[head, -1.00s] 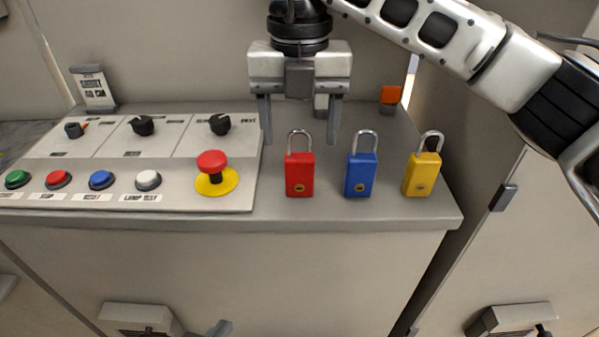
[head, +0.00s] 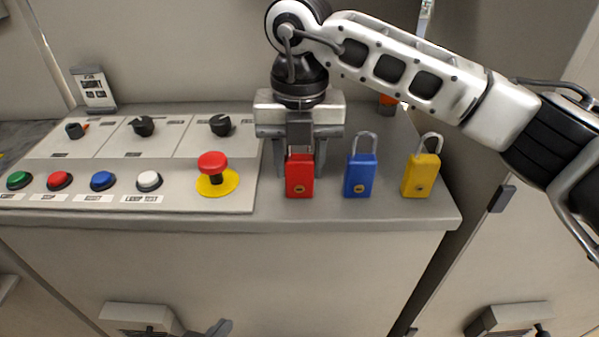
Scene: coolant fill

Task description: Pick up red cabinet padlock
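The red padlock (head: 299,180) stands upright on the grey cabinet top, right of the button panel. My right gripper (head: 300,172) comes down over it from above and behind, with one finger at each side of the red body. The gripper hides the padlock's shackle. The padlock's lower front with its brass keyhole shows. It appears to rest on the surface. My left gripper is not in view.
A blue padlock (head: 360,176) stands close to the right, and a yellow padlock (head: 421,176) beyond it. A red emergency button (head: 212,163) on a yellow base is close to the left. An orange item (head: 388,100) is partly hidden behind my arm.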

